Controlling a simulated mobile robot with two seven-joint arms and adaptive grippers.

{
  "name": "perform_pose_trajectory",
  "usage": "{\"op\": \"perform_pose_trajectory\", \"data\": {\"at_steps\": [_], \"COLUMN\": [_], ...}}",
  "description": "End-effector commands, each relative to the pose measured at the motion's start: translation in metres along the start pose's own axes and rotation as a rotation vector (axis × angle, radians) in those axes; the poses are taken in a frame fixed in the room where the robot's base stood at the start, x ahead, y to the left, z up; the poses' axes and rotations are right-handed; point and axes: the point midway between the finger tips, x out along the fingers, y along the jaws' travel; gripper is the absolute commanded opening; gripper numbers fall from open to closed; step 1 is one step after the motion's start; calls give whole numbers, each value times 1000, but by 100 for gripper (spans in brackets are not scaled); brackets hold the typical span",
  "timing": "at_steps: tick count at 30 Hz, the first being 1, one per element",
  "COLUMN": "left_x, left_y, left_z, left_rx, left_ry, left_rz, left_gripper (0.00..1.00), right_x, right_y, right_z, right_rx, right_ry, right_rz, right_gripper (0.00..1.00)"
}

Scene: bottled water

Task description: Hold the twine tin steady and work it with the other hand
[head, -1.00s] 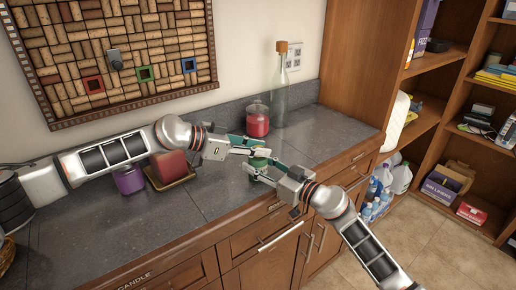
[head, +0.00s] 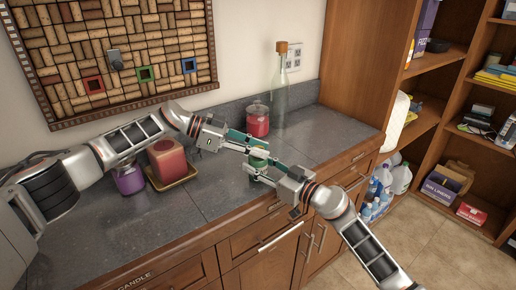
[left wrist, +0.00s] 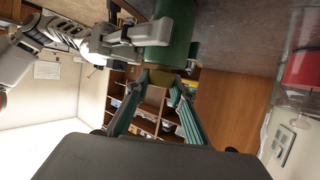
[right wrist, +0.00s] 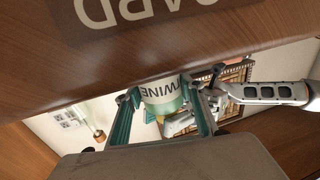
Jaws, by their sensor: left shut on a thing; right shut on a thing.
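The twine tin (head: 258,160) is a small green tin near the front of the grey counter. My right gripper (head: 257,172) is shut around the tin's body from the front right. My left gripper (head: 252,146) is at the tin's top, shut on it from the back left. In the left wrist view the tin's green side (left wrist: 168,38) shows beyond the left fingertips (left wrist: 163,80), with an olive-yellow part between them. The fingers hide much of the tin in the head view.
A red jar (head: 257,122) and a tall corked bottle (head: 280,88) stand close behind the grippers. A red candle block (head: 168,160) on a tray and a purple jar (head: 129,180) sit to the left. The counter's front left is clear.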

Motion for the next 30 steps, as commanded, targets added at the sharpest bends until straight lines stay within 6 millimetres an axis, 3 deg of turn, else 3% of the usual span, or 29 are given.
{"op": "perform_pose_trajectory", "data": {"at_steps": [1,18,19,21,30], "left_x": [1,0,0,0,-1], "left_y": [-1,1,1,1,1], "left_z": [6,5,5,5,1], "left_rx": [3,25,25,25,26], "left_ry": [-10,-3,-3,-2,2], "left_rz": [9,57,57,57,58], "left_gripper": [1,1,28,41,41], "right_x": [0,1,1,1,0], "right_y": [-2,-2,-2,-2,-1], "right_z": [-1,-1,-1,-1,-1], "right_rx": [2,4,4,3,2], "right_ry": [2,3,3,3,2], "right_rz": [-4,-5,-5,-5,-2], "right_gripper": [20,20,20,20,20]}}
